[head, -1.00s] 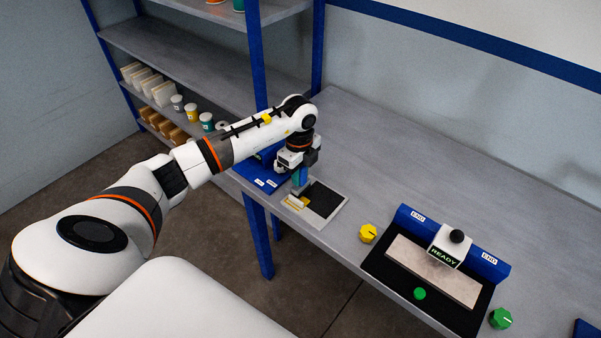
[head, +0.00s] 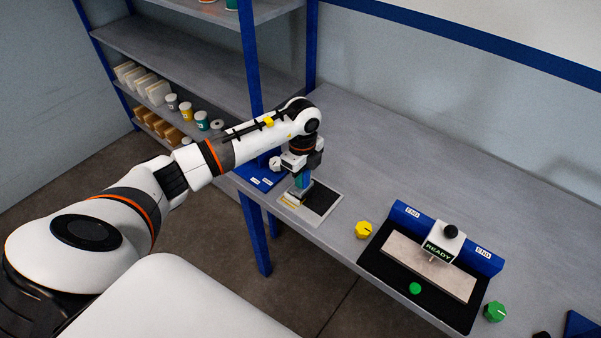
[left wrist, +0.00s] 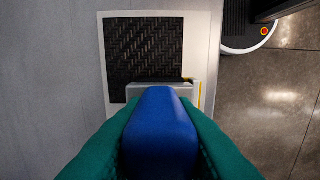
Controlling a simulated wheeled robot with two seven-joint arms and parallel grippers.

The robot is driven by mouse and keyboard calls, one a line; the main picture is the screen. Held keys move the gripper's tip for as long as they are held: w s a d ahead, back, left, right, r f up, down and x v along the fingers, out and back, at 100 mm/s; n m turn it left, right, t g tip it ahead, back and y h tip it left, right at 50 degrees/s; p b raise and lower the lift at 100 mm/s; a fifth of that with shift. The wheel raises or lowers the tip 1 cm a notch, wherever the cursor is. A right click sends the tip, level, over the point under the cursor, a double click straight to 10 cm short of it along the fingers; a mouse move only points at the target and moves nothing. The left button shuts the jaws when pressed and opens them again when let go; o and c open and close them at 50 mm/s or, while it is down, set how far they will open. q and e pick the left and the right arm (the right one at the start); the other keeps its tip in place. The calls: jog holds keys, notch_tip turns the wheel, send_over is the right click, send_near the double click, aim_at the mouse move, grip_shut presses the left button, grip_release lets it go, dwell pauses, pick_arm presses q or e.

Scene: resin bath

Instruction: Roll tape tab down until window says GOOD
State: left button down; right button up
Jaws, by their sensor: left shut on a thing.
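My left gripper (head: 303,182) is shut on the blue handle (left wrist: 158,130) of a tool, between teal fingers. The tool's grey head (left wrist: 172,90) covers the front edge of a pale plate with a black woven patch (left wrist: 145,48). The patch also shows in the head view (head: 322,199), to the right of the gripper. A yellow strip (head: 289,202) shows at the plate's front edge; I cannot tell if it is the tape tab. The only readable window (head: 438,251), on the fixture at right, says READY. My right gripper is not in view.
A blue fixture (head: 405,215) with a pale slab (head: 402,258) and black base stands to the right. A yellow knob (head: 363,230) and a green knob (head: 495,311) sit beside it. Shelves with jars are at left. The back of the grey bench (head: 400,150) is clear.

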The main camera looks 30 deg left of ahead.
pick_arm(q)
jog(key=shift+r+p, duration=2.8)
jog(key=shift+r, duration=0.8)
jog(key=shift+f, duration=0.1)
